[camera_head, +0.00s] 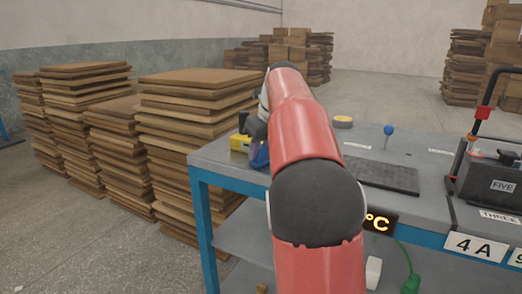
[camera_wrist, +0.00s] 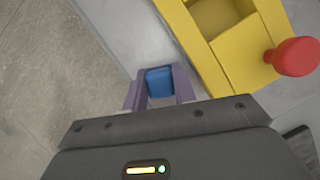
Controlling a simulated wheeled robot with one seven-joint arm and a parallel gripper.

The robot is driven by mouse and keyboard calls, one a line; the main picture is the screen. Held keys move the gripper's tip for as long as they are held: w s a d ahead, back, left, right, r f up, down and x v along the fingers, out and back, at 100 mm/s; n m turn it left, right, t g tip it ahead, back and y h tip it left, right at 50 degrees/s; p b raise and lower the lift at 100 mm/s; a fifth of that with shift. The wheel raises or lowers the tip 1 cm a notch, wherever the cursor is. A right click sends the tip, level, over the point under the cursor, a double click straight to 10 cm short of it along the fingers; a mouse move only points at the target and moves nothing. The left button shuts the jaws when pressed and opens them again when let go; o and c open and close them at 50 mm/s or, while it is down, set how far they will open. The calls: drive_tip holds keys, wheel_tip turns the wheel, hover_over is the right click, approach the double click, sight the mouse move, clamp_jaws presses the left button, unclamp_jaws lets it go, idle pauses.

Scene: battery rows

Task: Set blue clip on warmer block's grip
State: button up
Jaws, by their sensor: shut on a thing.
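A blue piece (camera_wrist: 159,83), which looks like the blue clip, sits between the two purple-grey fingers of my gripper (camera_wrist: 158,92) in the wrist view. My gripper is shut on it, above the table edge beside a yellow box. In the head view my red arm hides most of the gripper; a blue patch (camera_head: 259,156) shows beside the arm at the table's left end. No part is plainly labelled as the warmer block. A black box marked FIVE (camera_head: 503,186), with a tall black handle (camera_head: 488,98) carrying a red piece, stands at the right.
The yellow box (camera_wrist: 236,62) has an open hollow and a red knob (camera_wrist: 296,57); its yellow side (camera_head: 239,143) shows in the head view. Cardboard stacks (camera_head: 190,120) stand left.

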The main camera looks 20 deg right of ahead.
drive_tip(key=o, duration=0.7)
drive_tip(key=shift+f, duration=0.1)
